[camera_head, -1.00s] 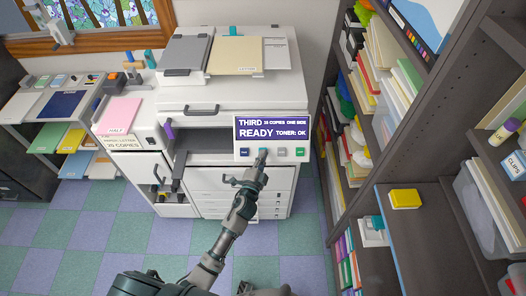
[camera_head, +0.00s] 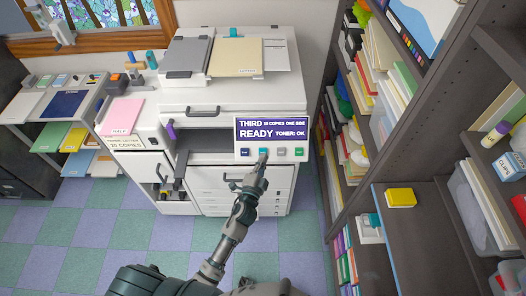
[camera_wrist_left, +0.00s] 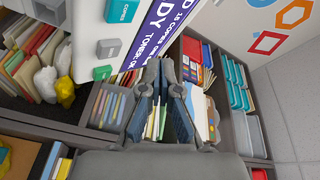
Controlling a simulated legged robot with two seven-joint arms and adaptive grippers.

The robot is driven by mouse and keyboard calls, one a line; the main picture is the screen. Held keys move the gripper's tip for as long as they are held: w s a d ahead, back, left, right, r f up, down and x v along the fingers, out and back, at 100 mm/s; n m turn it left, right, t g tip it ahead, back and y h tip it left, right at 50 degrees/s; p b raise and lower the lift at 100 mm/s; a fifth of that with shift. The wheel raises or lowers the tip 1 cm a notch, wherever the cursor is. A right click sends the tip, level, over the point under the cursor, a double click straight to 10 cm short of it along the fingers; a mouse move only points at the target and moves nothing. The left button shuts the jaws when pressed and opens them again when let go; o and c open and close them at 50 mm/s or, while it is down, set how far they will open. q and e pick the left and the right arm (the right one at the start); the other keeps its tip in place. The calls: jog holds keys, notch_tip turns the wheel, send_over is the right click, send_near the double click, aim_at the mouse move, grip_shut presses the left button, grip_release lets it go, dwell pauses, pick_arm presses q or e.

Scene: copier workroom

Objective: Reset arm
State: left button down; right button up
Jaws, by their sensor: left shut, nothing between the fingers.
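The copier (camera_head: 225,108) stands against the back wall, with a purple screen (camera_head: 271,130) that reads "THIRD" and "READY TONER: OK". A row of small coloured buttons sits below the screen, among them a teal one (camera_head: 263,152). My left gripper (camera_head: 262,160) is shut and empty, just below the teal button. I cannot tell whether its tips touch the panel. My right gripper is out of view.
A tall dark shelf unit (camera_head: 375,150) with folders and boxes stands close on the right. A yellow block (camera_head: 401,197) lies on one shelf. A side table with coloured papers (camera_head: 68,104) is at the left. The checkered floor (camera_head: 95,235) at lower left is clear.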

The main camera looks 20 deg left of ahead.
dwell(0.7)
pick_arm(q)
jog(key=s+f+n+g, duration=0.1)
jog(key=s+f+g, duration=0.1)
jog(key=f, duration=0.9)
jog(key=s+f+n+g, duration=0.1)
jog(key=s+f+g, duration=0.15)
jog(key=f, duration=0.85)
jog(key=s+a+f+n+g, duration=0.1)
jog(key=s+f+g, duration=0.1)
jog(key=s+f, duration=0.55)
jog(key=s+a+f+n+g, duration=0.2)
jog(key=s+f+g, duration=0.15)
jog(key=f, duration=0.65)
jog(key=s+a+f+n+g, duration=0.2)
jog(key=s+f, duration=0.4)
jog(key=s, duration=0.5)
jog(key=s+a+f+n+g, duration=0.1)
jog(key=s+f, duration=0.4)
jog(key=s, duration=0.7)
jog(key=s+a+f+n+g, duration=0.2)
jog(key=s+f+g, duration=0.2)
jog(key=s, duration=0.8)
notch_tip(320, 180, down, 3)
jog(key=shift+s+a+r+n+g, duration=0.15)
jog(key=shift+a+n+g, duration=0.15)
jog(key=shift+a, duration=0.1)
